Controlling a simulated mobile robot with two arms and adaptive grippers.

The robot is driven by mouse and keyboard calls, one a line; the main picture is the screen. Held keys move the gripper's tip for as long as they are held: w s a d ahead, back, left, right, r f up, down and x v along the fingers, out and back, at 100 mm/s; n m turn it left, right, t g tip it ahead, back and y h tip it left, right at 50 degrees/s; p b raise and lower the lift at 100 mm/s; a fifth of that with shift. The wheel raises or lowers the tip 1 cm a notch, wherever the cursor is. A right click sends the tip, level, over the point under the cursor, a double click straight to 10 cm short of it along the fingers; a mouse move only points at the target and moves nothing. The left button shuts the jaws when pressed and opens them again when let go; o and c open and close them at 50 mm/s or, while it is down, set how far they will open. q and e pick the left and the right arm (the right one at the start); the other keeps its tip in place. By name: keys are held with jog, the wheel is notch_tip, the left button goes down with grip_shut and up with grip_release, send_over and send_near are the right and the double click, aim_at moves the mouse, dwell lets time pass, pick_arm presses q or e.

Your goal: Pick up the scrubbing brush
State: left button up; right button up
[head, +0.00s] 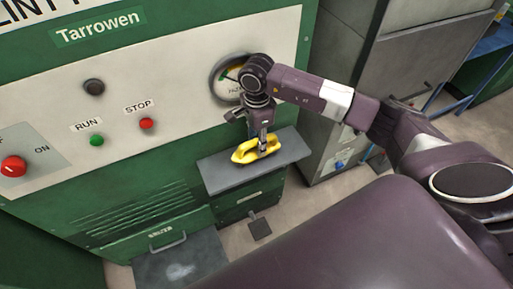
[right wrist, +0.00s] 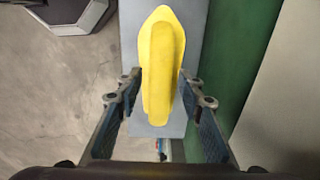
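The yellow scrubbing brush (head: 245,154), with a raised loop handle, rests on the grey shelf (head: 222,178) at the front of the green machine. My right gripper (head: 264,146) points down over the brush from above. In the right wrist view the brush (right wrist: 162,60) lies lengthwise between the two fingers of my right gripper (right wrist: 161,88). The fingers are apart, one on each side of the handle, with the left tip seeming to have a small gap; contact is hard to tell. The brush's underside is hidden. My left gripper is not in view.
The green and cream machine (head: 170,90) stands right behind the shelf, with a round gauge (head: 228,82) near my right wrist and run and stop buttons (head: 147,123) to the left. A grey cabinet (head: 375,70) stands at right. A pedal (head: 259,228) is below the shelf.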

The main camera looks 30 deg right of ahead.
grip_shut()
jog(key=shift+r, duration=0.1)
notch_tip(320, 180, up, 28)
jog(key=b, duration=0.2)
dwell(0.5)
